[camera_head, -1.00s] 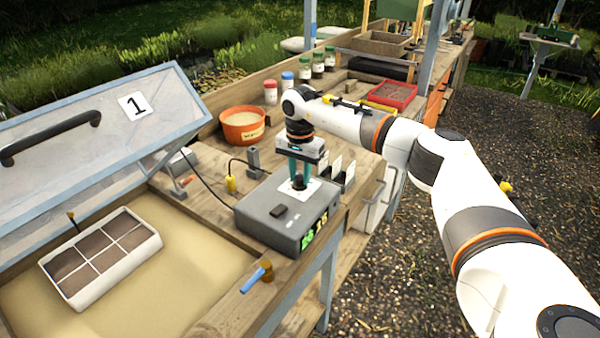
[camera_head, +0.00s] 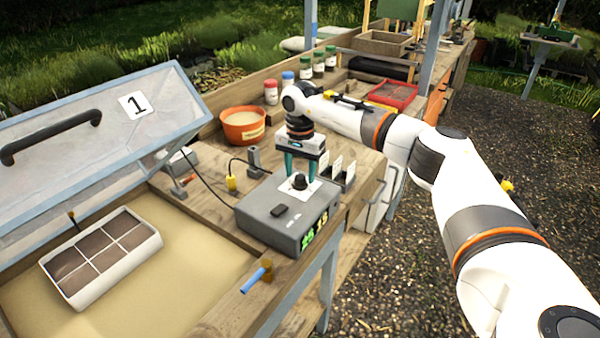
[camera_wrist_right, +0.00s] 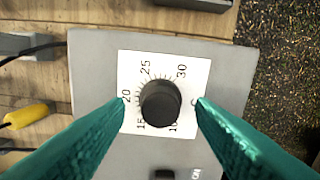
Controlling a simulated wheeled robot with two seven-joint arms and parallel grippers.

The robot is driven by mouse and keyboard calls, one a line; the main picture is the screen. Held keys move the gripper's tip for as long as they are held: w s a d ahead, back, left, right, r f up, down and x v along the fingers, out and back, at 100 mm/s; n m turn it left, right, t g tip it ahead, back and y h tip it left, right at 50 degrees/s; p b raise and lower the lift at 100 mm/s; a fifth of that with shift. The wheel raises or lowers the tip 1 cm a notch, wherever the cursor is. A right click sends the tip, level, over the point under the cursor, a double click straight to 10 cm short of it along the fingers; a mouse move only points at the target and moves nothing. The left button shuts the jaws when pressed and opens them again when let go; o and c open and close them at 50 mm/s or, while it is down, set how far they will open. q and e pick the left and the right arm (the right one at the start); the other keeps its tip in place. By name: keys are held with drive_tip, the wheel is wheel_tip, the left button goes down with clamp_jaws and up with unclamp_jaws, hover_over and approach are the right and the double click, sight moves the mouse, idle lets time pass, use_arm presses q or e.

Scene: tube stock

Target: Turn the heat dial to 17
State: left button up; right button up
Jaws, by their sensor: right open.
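The heat dial is a black round knob (camera_head: 299,182) on a white scale plate on top of the grey control box (camera_head: 262,217). In the right wrist view the knob (camera_wrist_right: 160,103) sits inside a printed scale from 10 to 30; I cannot make out its pointer mark. My right gripper (camera_head: 303,172) is open just above the knob. Its teal fingers stand apart on both sides of the knob in the wrist view (camera_wrist_right: 160,102), with gaps between. The box's front display (camera_head: 314,230) shows green and yellow digits; the yellow ones look like 18, but are small. My left gripper is not in view.
A black switch (camera_head: 279,210) sits on the box near the dial. Small white-labelled cards (camera_head: 337,168) stand close behind the gripper. An orange pot (camera_head: 243,126) stands farther back. A glass lid (camera_head: 100,135) is raised over the sand bed with a seed tray (camera_head: 102,255).

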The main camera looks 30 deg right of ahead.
sight(300, 177)
wheel_tip(300, 177, up, 11)
drive_tip(key=shift+b, duration=0.45)
idle(0.4)
